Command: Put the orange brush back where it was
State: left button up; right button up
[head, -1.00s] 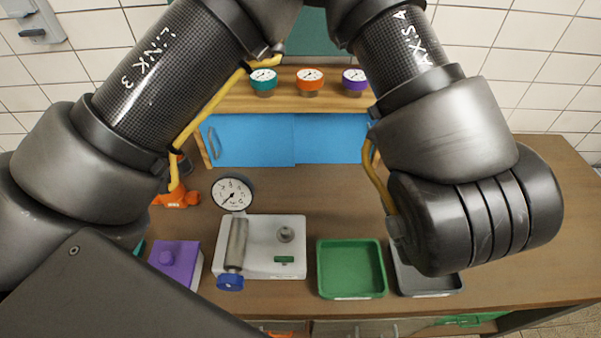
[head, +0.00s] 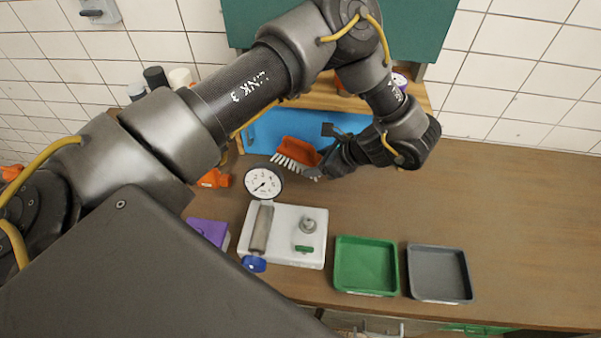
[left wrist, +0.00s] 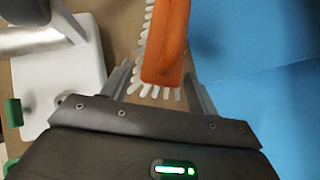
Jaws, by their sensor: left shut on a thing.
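The orange brush (head: 297,150) with white bristles is in the head view, in front of the blue sliding panels, above the bench top. My left gripper (head: 327,158) is shut on it, and the arm partly hides the gripper. In the left wrist view, the orange brush (left wrist: 168,40) runs up from between the two grey fingers of my left gripper (left wrist: 158,80), its white bristles showing along the left and lower edges. My right gripper is not in view.
The blue panels (head: 262,131) stand behind the brush. A gauge (head: 263,183), a white pump block (head: 285,247), a purple box (head: 209,230), a green tray (head: 366,287) and a grey tray (head: 440,296) are on the bench. The bench's right side is clear.

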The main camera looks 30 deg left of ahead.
pick_arm(q)
notch_tip(320, 180, down, 5)
jog(key=shift+f+p, duration=0.15)
jog(key=shift+p, duration=0.65)
jog(key=shift+f+p, duration=0.3)
jog(key=shift+f, duration=2.1)
jog(key=o, duration=0.6)
jog(key=shift+d+f, duration=0.1)
jog(key=o, duration=0.4)
